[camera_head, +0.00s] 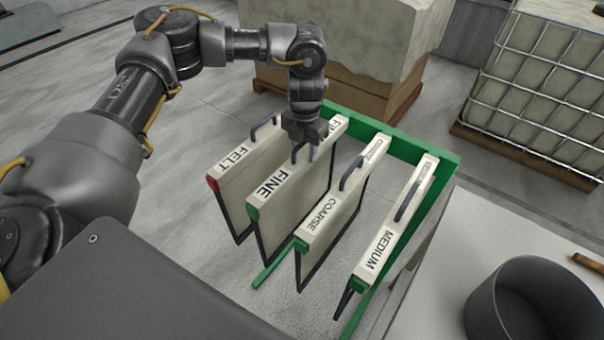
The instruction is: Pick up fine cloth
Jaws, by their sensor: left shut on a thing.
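The fine cloth (306,194) is a cream panel with a dark edge, a white top bar lettered FINE and a green end cap. It hangs upright, second from the left in a row of similar panels. My left gripper (303,140) is above its top bar and shut on its handle, which the fingers largely hide. I cannot tell whether the panel is lifted from its rack. My right gripper is not in view.
Felt (240,168), with a red end cap, hangs close on the left; coarse (341,210) and medium (396,225) hang on the right. A green rack (400,148) frames them. A dark round pot (535,300) sits on a white table (470,235) at right.

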